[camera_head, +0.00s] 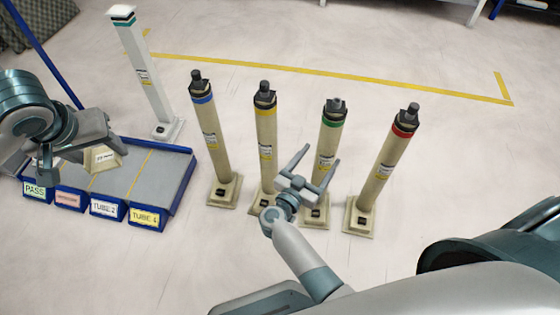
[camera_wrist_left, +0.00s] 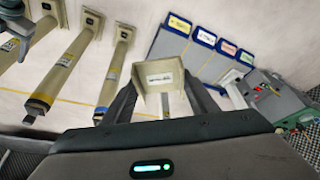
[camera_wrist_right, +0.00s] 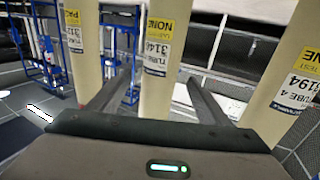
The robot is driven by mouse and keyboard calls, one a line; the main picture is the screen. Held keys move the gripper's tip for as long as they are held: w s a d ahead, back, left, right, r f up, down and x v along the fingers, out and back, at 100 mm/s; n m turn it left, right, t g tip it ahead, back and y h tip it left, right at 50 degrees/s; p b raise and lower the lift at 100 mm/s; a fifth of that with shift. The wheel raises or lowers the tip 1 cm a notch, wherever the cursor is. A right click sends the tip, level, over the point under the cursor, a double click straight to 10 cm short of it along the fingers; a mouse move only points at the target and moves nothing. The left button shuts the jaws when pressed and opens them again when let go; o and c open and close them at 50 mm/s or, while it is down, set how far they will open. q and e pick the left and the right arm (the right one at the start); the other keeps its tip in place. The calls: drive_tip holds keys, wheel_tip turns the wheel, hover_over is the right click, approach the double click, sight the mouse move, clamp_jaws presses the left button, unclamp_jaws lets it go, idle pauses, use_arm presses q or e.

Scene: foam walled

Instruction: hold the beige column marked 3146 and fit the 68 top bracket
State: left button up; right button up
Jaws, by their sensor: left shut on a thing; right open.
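The beige column marked 3146 (camera_wrist_right: 157,75) stands between the open fingers of my right gripper (camera_wrist_right: 155,85) in the right wrist view. In the head view it appears to be the green-banded column (camera_head: 329,138), upright on a square base, with a grey fitting on top.
Blue-banded (camera_head: 211,140), yellow-banded (camera_head: 265,135) and red-banded (camera_head: 388,160) columns stand close beside it. A white post (camera_head: 150,85) stands behind the blue tray (camera_head: 175,195), which has labelled front bins. A yellow floor line (camera_head: 330,73) runs behind; the floor between is clear.

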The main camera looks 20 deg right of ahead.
use_arm(q)
wheel_tip(320, 180, down, 2)
drive_tip(key=shift+f+b, duration=0.2)
drive_tip(key=shift+b, duration=0.95)
use_arm(e)
drive_tip(key=x, duration=0.9)
drive_tip(key=shift+w+d, duration=0.25)
drive_tip(key=shift+d, duration=0.05)
clamp_jaws()
use_arm(q)
drive_tip(key=shift+d, duration=0.1)
drive_tip(key=w+d+r+m+h, duration=0.1)
drive_tip(key=w+d+r+m, duration=0.2)
drive_tip(key=d, duration=1)
drive_tip(key=w+d+m+h, duration=0.1)
drive_tip(key=w+d+m, duration=0.35)
drive_tip(key=d, duration=0.85)
drive_tip(key=s+d+r+m+g, duration=0.1)
drive_tip(key=s+d+m, duration=0.1)
drive_tip(key=d, duration=0.7)
drive_tip(key=s+d+r+m+g+h, duration=0.1)
drive_tip(key=s+d+r+m, duration=0.1)
drive_tip(key=d, duration=0.8)
drive_tip(key=s+d+r+m+h, duration=0.1)
drive_tip(key=s+d+r+m, duration=0.1)
drive_tip(key=d, duration=0.7)
drive_tip(key=shift+d+g, duration=0.3)
drive_tip(key=shift+g, duration=0.1)
